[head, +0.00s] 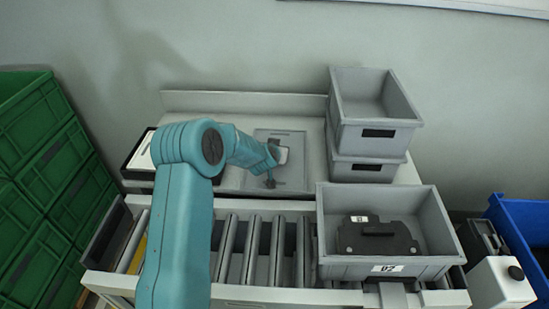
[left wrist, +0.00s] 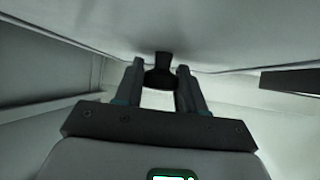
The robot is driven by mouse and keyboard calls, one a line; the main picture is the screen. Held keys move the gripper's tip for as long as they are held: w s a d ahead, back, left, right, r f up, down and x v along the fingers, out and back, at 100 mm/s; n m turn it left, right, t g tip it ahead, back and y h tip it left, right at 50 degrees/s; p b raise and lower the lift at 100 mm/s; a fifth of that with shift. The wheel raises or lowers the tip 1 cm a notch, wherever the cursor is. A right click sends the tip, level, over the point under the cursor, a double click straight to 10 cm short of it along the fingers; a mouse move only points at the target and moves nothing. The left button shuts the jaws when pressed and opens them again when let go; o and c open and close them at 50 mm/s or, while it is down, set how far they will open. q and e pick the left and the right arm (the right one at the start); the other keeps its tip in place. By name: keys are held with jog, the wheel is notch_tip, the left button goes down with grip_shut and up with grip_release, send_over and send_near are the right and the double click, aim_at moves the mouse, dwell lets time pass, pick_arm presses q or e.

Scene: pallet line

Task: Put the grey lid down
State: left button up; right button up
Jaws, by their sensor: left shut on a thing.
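The grey lid (head: 296,174) appears as a flat grey panel over the pale bench behind the rollers, partly hidden by my left arm. My left gripper (head: 272,176) is at the lid, with small dark parts at its tip. In the left wrist view, my left gripper (left wrist: 160,82) is shut on a dark knob-like handle (left wrist: 161,62), and a broad pale surface, seemingly the lid, fills the view beyond it. I cannot tell whether the lid touches the bench or hangs just above it. My right gripper is not in view.
Two stacked grey totes (head: 375,139) stand right of the lid. Another grey tote (head: 335,268) on the rollers (head: 262,250) holds a black part (head: 376,238). A dark-edged tray (head: 139,160) lies left on the bench. Green crates (head: 40,170) stand left, a blue bin (head: 515,225) right.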

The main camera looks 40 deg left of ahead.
pick_arm(q)
jog(key=shift+a+f, duration=0.2)
jog(key=shift+f, duration=0.65)
jog(key=shift+a, duration=0.1)
jog(key=shift+d+r, duration=0.1)
jog(key=shift+d, duration=0.15)
jog(key=o, duration=1.1)
jog(key=shift+a+f, duration=0.15)
jog(key=shift+f, duration=0.05)
jog(key=shift+o, duration=0.2)
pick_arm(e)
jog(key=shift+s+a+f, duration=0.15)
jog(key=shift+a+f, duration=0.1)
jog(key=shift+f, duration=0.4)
pick_arm(q)
jog(key=shift+r, duration=0.1)
